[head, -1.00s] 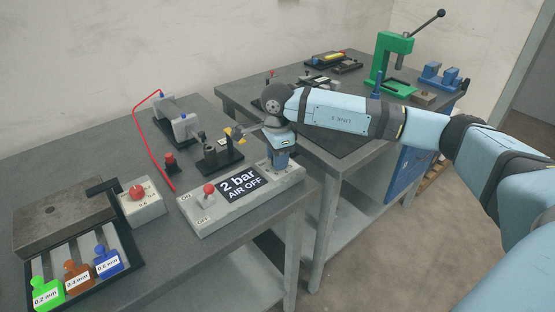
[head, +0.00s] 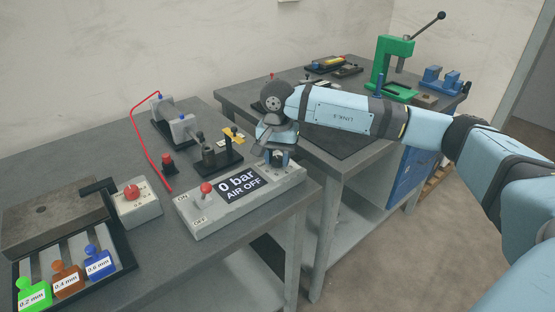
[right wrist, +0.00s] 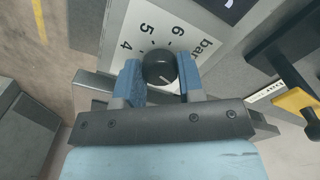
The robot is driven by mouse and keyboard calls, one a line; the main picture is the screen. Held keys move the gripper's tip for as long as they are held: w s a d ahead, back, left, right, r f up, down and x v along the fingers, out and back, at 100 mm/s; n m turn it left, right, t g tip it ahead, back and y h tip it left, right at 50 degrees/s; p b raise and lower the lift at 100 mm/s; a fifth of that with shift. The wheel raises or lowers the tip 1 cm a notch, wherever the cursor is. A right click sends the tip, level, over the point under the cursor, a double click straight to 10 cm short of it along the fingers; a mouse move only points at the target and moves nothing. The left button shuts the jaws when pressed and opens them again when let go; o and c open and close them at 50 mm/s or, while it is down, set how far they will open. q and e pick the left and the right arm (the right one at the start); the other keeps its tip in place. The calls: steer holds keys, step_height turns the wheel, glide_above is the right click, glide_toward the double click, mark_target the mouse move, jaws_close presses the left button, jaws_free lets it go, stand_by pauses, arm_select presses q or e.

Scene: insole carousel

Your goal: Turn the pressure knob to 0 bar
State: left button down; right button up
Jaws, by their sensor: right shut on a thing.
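The pressure knob (right wrist: 160,68) is black and round with a white pointer line, on a pale panel with a dial marked 4, 5, 6 and "bar". My right gripper (right wrist: 158,82) is shut on it, one blue finger on each side. In the head view the right gripper (head: 277,157) points down over the right end of the grey control box (head: 210,222), and it hides the knob there. My left gripper is not in view.
A red-topped lever (head: 206,189) marked ON and OFF stands on the box's left part. A black fixture (head: 222,162) with a yellow piece stands behind the box. A red-button box (head: 134,202) and coloured gauge tags (head: 67,278) are further left. Bench edge lies close in front.

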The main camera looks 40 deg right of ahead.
steer(key=shift+n, duration=0.4)
steer(key=shift+n+b, duration=0.35)
steer(key=shift+n, duration=0.75)
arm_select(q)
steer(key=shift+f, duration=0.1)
arm_select(e)
steer(key=shift+n, duration=0.5)
steer(key=o, duration=0.9)
